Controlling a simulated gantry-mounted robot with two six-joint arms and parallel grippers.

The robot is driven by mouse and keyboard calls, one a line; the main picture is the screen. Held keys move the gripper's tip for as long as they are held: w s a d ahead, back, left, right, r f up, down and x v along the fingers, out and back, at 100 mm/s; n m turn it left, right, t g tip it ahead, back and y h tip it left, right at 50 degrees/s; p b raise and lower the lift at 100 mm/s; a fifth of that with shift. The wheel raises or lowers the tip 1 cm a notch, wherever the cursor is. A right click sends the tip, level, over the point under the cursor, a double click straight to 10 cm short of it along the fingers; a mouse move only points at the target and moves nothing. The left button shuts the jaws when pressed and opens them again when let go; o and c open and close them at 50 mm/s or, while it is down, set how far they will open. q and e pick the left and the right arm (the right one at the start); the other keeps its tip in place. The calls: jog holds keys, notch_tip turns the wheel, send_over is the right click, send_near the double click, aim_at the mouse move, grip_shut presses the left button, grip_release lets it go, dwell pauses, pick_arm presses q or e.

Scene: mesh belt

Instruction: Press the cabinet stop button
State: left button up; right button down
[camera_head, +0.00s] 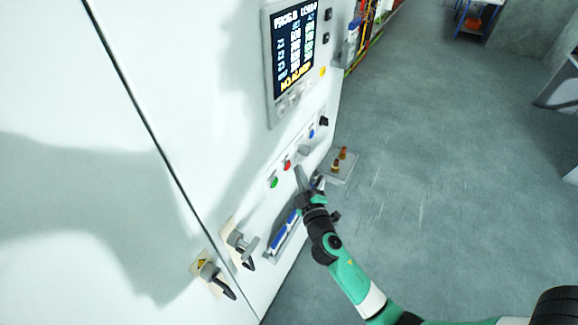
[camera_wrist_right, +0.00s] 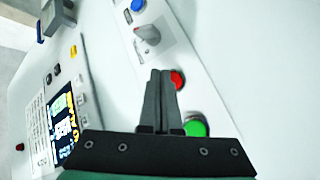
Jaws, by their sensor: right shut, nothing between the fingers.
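The white cabinet (camera_head: 150,60) carries a button strip with a red button (camera_head: 287,165), likely the stop button, and a green button (camera_head: 273,182) below and left of it. My right gripper (camera_head: 299,170) is shut and empty, just right of the red button in the head view. In the right wrist view, the shut fingers (camera_wrist_right: 160,74) lie beside the red button (camera_wrist_right: 177,79), with the green button (camera_wrist_right: 195,127) partly hidden near the gripper's base. I cannot tell whether the fingertips touch the panel. My left gripper is not in view.
Along the strip are a grey rotary switch (camera_wrist_right: 148,39) and a blue button (camera_head: 311,134). A display screen (camera_head: 294,45) sits above. Door handles (camera_head: 242,245) and a tray with blue items (camera_head: 285,232) project below. Open floor (camera_head: 430,150) lies to the right.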

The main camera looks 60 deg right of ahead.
jog(key=shift+w, duration=0.15)
dwell(0.3)
jog(key=shift+w+b, duration=0.3)
jog(key=shift+w+b, duration=0.35)
jog(key=shift+w, duration=0.1)
dwell(0.5)
dwell(0.4)
jog(key=shift+s, duration=0.85)
jog(key=shift+s+d+p, duration=0.1)
jog(key=shift+s+p, duration=0.7)
jog(key=shift+s, duration=1.7)
